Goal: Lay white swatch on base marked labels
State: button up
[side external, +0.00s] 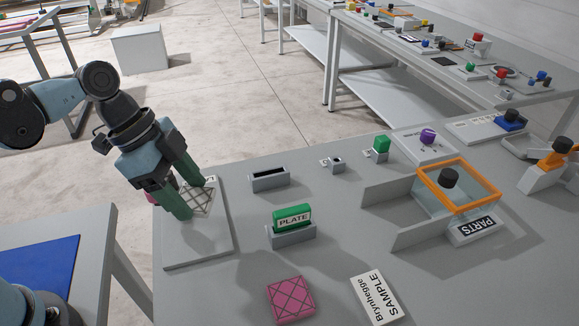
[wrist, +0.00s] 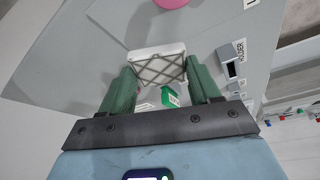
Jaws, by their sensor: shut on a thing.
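The white swatch (side external: 198,201), a thin square with a dark lattice pattern, is between the green fingers of my gripper (side external: 191,198). The wrist view also shows the swatch (wrist: 157,66) gripped at its two sides by my gripper (wrist: 161,74). A flat grey base (side external: 198,248) lies under the gripper at the table's left end. A white label at its far edge shows only an "L"; the rest is hidden by the gripper. I cannot tell whether the swatch touches the base.
A pink lattice swatch (side external: 290,299) lies at the front, beside a SAMPLE sign (side external: 377,297). A green PLATE block (side external: 292,217) stands in a grey holder right of the base. An empty slotted holder (side external: 270,178) is behind it. An orange-framed clear lid (side external: 459,185) is at right.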

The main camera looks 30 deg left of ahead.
aim_at(192, 201)
jog(key=shift+w+a+f, duration=1.05)
jog(key=shift+w+a, duration=0.1)
jog(key=shift+w, duration=0.1)
jog(key=shift+f, duration=2.05)
jog(key=shift+f, duration=0.15)
jog(key=o, duration=1)
